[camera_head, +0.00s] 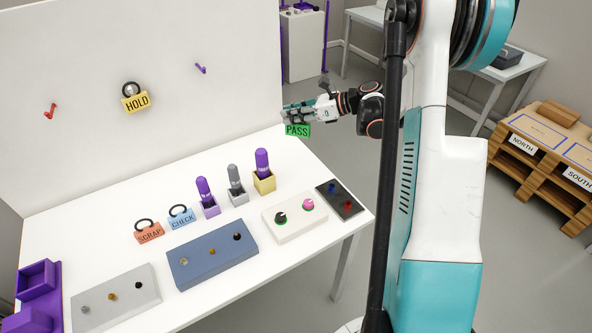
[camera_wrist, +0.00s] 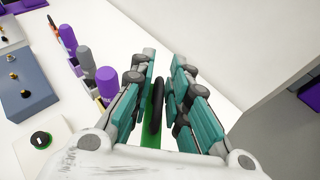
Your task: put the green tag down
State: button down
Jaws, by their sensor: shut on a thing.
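The green tag (camera_head: 297,131), marked PASS, hangs below my gripper (camera_head: 296,113) near the back right corner of the table. My gripper is shut on the tag's black ring (camera_wrist: 156,105), which shows between the fingers in the wrist view. The tag's green body (camera_wrist: 152,138) shows partly below the ring there. My gripper (camera_wrist: 165,85) hides the rest of it. The white table (camera_head: 120,190) has bare space along its back edge. The tag looks above the table top; I cannot tell how high.
An orange SCRAP tag (camera_head: 149,233) and a blue CHECK tag (camera_head: 181,217) stand on the table. Several purple and grey handles stand in small blocks (camera_head: 264,182). A yellow HOLD tag (camera_head: 136,101) hangs on the back panel, with a red peg (camera_head: 50,111) and a purple peg (camera_head: 201,68).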

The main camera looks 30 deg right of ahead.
notch_tip(320, 180, down, 19)
jog(key=b, duration=0.6)
jog(key=shift+a+r, duration=0.1)
jog(key=shift+f, duration=0.2)
jog(key=c, duration=1.5)
grip_release()
jog(key=shift+c, duration=0.2)
jog(key=shift+r, duration=0.1)
jog(key=shift+r, duration=0.15)
jog(key=p+v, duration=0.3)
jog(key=v, duration=0.9)
